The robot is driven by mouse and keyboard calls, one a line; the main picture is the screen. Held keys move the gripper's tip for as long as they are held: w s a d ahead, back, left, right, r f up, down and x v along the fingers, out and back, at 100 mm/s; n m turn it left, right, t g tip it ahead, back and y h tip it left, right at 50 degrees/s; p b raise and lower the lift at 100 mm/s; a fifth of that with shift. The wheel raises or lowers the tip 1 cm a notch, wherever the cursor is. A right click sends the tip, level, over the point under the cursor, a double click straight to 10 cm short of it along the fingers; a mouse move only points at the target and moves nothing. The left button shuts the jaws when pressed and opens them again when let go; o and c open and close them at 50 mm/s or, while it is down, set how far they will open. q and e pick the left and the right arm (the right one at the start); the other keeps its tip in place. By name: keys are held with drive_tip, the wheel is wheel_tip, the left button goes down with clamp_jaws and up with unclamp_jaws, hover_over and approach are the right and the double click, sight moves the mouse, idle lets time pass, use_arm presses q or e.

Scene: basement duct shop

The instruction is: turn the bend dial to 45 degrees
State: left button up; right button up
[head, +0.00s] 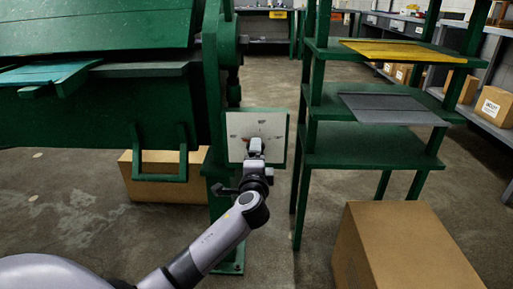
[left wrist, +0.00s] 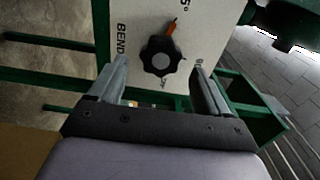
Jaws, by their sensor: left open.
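The bend dial is a black lobed knob (left wrist: 160,62) with an orange pointer (left wrist: 172,28) on a white panel (left wrist: 207,22). In the left wrist view the pointer points up and slightly right, towards a partly cut-off label ending in "5°". "BEND" is printed left of the knob. In the head view the panel (head: 240,125) has a green frame, and my gripper hides most of the knob. My left gripper (head: 254,148) is open in front of the panel. Its fingers lie either side of the knob; I cannot tell whether they touch it. My right gripper is not in view.
A large green machine (head: 100,115) stands left of the panel. A green shelf rack (head: 365,148) with yellow and grey sheets stands to the right. A cardboard box (head: 400,250) is at the front right, another (head: 150,185) under the machine. Floor shows between machine and rack.

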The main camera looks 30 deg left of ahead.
use_arm(q)
drive_tip(key=shift+v, duration=1)
drive_tip(key=shift+d, duration=0.15)
